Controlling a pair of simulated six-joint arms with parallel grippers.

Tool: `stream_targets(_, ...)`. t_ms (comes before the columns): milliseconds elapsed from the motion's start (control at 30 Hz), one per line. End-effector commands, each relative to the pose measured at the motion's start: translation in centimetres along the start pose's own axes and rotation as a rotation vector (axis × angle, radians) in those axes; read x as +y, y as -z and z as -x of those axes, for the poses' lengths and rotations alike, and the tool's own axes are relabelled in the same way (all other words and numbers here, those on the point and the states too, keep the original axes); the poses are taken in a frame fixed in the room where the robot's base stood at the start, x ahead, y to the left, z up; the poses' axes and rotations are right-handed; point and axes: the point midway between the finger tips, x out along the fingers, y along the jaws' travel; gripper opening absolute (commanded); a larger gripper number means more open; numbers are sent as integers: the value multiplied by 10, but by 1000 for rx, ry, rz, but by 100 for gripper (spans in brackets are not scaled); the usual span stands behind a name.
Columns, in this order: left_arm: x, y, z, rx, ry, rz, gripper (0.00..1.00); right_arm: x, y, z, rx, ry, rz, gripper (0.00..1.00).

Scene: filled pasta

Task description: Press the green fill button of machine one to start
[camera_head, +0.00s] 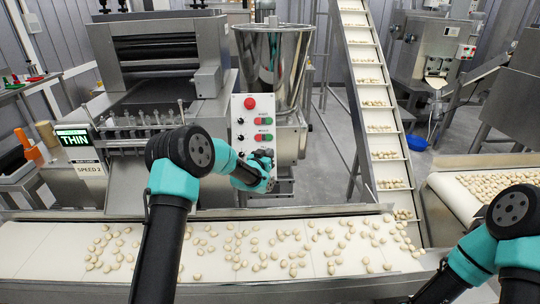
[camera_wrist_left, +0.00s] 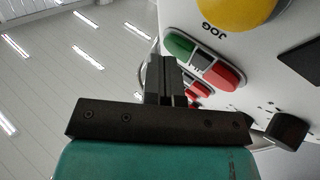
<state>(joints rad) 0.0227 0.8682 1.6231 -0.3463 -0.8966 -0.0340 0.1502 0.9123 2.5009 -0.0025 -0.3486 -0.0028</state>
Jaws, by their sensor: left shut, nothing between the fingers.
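The control panel (camera_head: 238,125) stands upright on the machine in the middle, with a red knob (camera_head: 250,103) on top and rows of buttons below. My left gripper (camera_head: 264,160) is in front of its lower part and hides what is behind. In the left wrist view, my gripper's fingers (camera_wrist_left: 166,78) are shut and empty. A green button (camera_wrist_left: 180,46) and a red button (camera_wrist_left: 220,76) share one housing just beyond the fingertips. I cannot tell whether the fingers touch the panel. The fill label is not readable. My right gripper is not visible.
A conveyor (camera_head: 330,285) with many pasta pieces runs across the front. An inclined conveyor (camera_head: 362,75) rises behind, right of the steel hopper (camera_head: 274,60). A display (camera_head: 73,137) reads THIN at left. A yellow dome (camera_wrist_left: 235,12) marked JOG is near my left fingers.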

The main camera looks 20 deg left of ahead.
Motion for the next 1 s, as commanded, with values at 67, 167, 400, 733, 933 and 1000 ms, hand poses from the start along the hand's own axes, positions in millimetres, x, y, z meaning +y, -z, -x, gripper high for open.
stream_targets(67, -1, -1, -1, 0, 0, 0, 0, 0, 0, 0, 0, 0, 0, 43)
stream_targets(167, -1, -1, -1, 0, 0, 0, 0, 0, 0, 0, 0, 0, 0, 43)
stream_targets(400, -1, -1, -1, 0, 0, 0, 0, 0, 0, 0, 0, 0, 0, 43)
stream_targets(733, 3, 3, 5, 0, 0, 0, 0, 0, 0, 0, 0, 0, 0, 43)
stream_targets(933, 7, 7, 10, 0, 1, 1, 0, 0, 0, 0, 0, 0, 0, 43)
stream_targets(1000, 7, 7, 10, 0, 1, 1, 0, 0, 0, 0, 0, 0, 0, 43)
